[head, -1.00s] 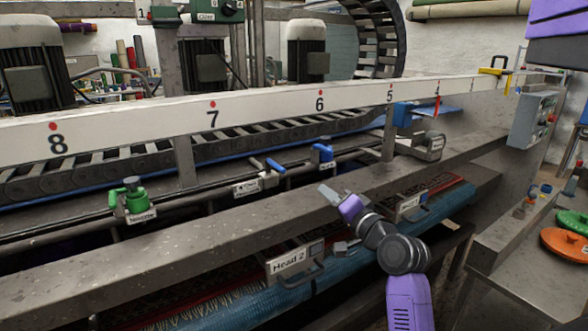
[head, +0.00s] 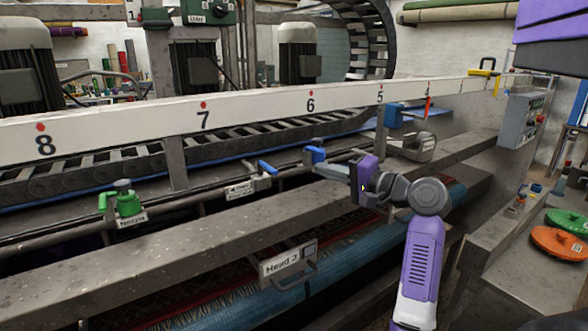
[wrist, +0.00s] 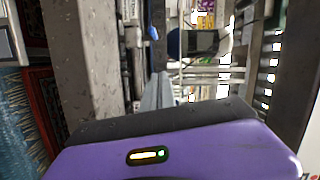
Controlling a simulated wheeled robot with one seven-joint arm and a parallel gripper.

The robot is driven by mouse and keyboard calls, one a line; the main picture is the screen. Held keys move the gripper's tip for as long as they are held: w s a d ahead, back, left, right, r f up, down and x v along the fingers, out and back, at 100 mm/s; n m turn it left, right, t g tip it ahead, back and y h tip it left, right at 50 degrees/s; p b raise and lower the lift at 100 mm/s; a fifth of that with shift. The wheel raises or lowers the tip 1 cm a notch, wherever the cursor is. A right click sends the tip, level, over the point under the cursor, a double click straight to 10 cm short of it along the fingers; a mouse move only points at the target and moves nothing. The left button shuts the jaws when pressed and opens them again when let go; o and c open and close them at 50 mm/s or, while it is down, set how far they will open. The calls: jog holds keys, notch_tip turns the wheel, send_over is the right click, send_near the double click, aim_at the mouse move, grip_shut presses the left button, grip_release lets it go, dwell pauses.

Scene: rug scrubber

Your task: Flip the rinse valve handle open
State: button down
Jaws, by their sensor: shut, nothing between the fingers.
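Two blue-handled valves sit on the pipe along the machine in the head view. The left one (head: 266,168) has a white label whose text I cannot read clearly. The right one (head: 316,153) has a blue body; I cannot tell which is the rinse valve. My gripper (head: 331,171) is shut and empty, its fingers pointing left, just below and right of the right blue valve. The fingers partly cover that valve's lower area.
A green nozzle valve (head: 125,201) is further left on the pipe. A broad grey beam (head: 220,222) runs in front of the pipe, below my gripper. A white numbered rail (head: 250,108) runs behind and above. The "Head 2" plate (head: 287,261) hangs below the beam.

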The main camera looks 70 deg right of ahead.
jog(key=p+x, duration=0.2)
jog(key=x, duration=0.8)
jog(key=shift+r, duration=0.1)
jog(key=shift+w+a+f+p, duration=0.15)
jog(key=shift+w+a, duration=0.2)
jog(key=shift+a, duration=0.25)
jog(key=shift+w+a+f+p, duration=0.15)
jog(key=shift+w+a, duration=0.15)
jog(key=shift+a, duration=0.3)
jog(key=shift+w+a+f, duration=0.2)
jog(key=shift+w+a, duration=0.1)
jog(key=shift+a, duration=0.25)
jog(key=shift+w, duration=0.1)
